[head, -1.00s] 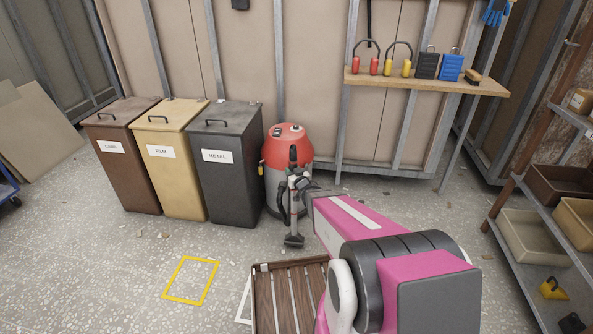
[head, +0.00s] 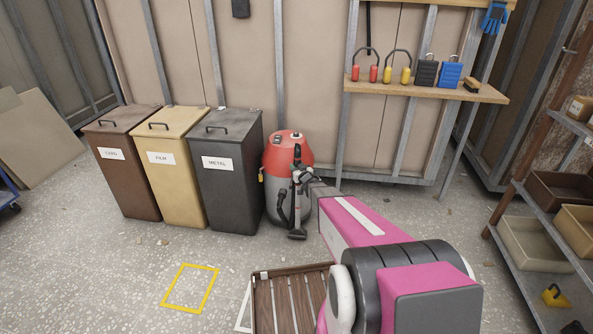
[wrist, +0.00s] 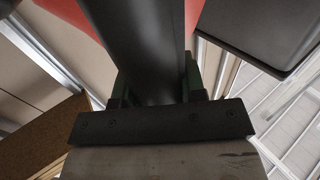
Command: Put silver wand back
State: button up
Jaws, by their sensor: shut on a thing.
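The silver wand (head: 296,213) has a black upper handle and a dark floor nozzle at its lower end. It is nearly upright in the head view, in front of the red and grey vacuum cleaner (head: 287,150). My gripper (head: 301,177) is shut on the wand's upper part. In the wrist view a thick dark shaft, part of the wand (wrist: 150,50), runs between my fingers (wrist: 155,88). The vacuum's red top shows behind it. A dark hose hangs by the vacuum's side. I cannot tell whether the wand touches the vacuum or the floor.
The grey METAL bin (head: 228,190) stands close left of the vacuum, beside the FILM bin (head: 172,185) and a brown bin (head: 128,185). A wall shelf (head: 425,90) with padlocks is behind; a rack (head: 530,275) stands right.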

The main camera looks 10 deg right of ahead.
jog(key=shift+f, duration=0.55)
jog(key=o, duration=1)
jog(key=shift+f, duration=0.15)
